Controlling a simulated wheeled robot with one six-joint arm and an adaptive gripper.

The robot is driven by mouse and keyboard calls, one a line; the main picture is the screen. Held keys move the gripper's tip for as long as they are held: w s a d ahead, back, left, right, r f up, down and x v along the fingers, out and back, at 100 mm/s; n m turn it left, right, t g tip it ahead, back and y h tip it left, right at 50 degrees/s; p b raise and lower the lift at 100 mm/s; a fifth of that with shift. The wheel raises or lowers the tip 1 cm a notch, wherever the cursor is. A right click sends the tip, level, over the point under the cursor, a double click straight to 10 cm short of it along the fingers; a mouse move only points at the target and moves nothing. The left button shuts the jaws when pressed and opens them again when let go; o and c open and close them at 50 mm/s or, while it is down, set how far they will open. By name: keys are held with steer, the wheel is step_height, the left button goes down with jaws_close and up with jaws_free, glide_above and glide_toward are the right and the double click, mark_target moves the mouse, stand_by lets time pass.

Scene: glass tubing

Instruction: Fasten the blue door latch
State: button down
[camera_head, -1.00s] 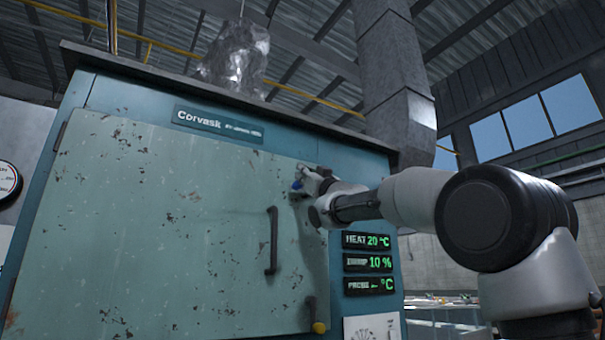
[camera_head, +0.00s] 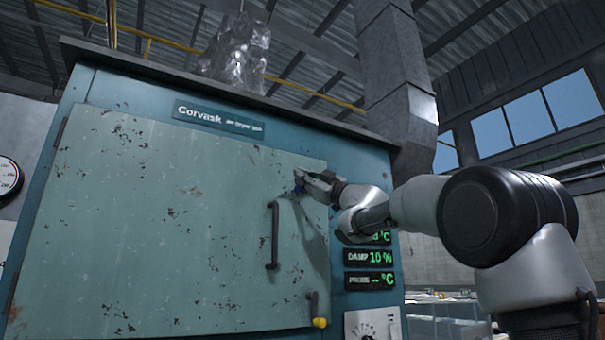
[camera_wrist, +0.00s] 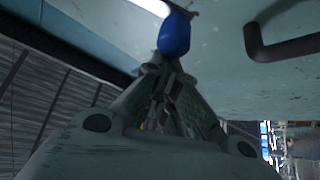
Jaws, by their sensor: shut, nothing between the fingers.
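The blue knob of the door latch (camera_head: 298,189) is near the upper right of the pale green cabinet door (camera_head: 170,220). The latch's metal part is mostly hidden by my gripper in the head view. My gripper (camera_head: 304,177) is shut and empty, with its fingertips right at the blue knob. In the wrist view the blue knob (camera_wrist: 174,35) hangs just beyond the closed fingertips (camera_wrist: 160,66). I cannot tell whether they touch it. The door lies flat against the cabinet front, as far as I can see.
A dark vertical handle (camera_head: 273,237) stands out from the door left of and below my gripper. A second latch with a yellow knob (camera_head: 319,322) is at the door's lower right. Display panels (camera_head: 368,257) are on the cabinet's right side, partly behind my arm.

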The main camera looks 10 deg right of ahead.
steer(key=w+d+f+n+g+h, duration=0.1)
steer(key=d+f+n+g, duration=0.4)
steer(key=n, duration=0.8)
steer(key=f+g, duration=0.2)
steer(key=g, duration=0.1)
steer(key=shift+w+n, duration=0.3)
steer(key=shift+n, duration=0.1)
steer(key=shift+d, duration=0.1)
